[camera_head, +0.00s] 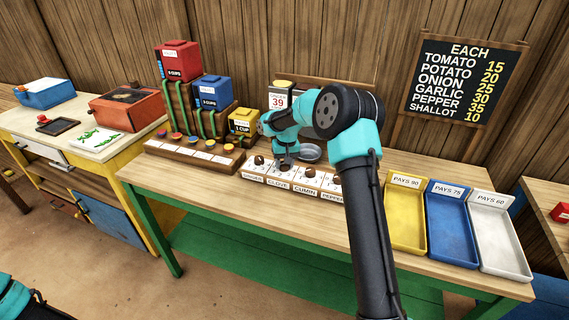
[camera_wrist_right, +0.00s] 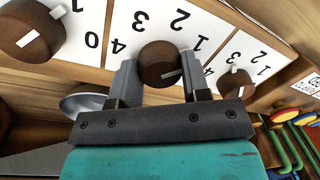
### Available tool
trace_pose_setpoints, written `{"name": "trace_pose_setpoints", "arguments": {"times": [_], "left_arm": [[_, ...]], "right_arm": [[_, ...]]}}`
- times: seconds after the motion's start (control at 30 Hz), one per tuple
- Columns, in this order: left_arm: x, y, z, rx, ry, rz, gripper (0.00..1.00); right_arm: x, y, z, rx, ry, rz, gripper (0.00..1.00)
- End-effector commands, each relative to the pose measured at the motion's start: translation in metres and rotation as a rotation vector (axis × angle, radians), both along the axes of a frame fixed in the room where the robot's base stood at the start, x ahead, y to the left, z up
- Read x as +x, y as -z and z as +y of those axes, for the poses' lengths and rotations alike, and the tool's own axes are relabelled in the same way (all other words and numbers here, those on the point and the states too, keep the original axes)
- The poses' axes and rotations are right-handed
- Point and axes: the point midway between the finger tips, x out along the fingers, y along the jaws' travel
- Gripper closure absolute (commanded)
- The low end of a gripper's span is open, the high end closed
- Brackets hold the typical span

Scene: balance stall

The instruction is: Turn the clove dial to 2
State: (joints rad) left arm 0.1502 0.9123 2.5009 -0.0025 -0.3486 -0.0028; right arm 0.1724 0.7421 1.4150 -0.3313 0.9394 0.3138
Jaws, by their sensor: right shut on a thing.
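The clove dial (camera_wrist_right: 165,62) is a round brown knob with a white pointer mark, on a white card with black numbers. The "CLOVE" label (camera_head: 278,186) shows below it in the head view. My right gripper (camera_head: 285,161) is over this dial, and in the wrist view its two fingers (camera_wrist_right: 160,83) are shut on the knob's sides. The pointer mark points right in the wrist view, below the 1, toward a finger. The dial's 0 is not readable there. Only a bit of my left arm shows at the bottom left of the head view; its gripper is out of sight.
The ginger dial (camera_head: 259,160) and the cumin dial (camera_head: 310,171) stand close on either side. A metal dish (camera_head: 310,153) is behind the dials. Yellow (camera_head: 408,246), blue (camera_head: 453,256) and white (camera_head: 505,259) trays lie to the right. Cup boxes and a bead rack stand left.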

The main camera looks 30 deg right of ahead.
Motion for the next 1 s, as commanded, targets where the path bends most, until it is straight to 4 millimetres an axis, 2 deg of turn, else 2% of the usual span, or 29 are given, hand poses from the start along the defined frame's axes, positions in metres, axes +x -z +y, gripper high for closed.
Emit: {"name": "trace_pose_setpoints", "arguments": {"times": [0.6,1.0], "left_arm": [[0.0,0.0,0.0,0.0,0.0,0.0,0.32],[0.0,0.0,0.0,0.0,0.0,0.0,0.32]], "right_arm": [[0.0015,-0.0006,0.0009,0.0,-0.568,-0.002,0.81],[0.0015,-0.0007,0.0012,0.0,-0.765,-0.001,0.81]]}}
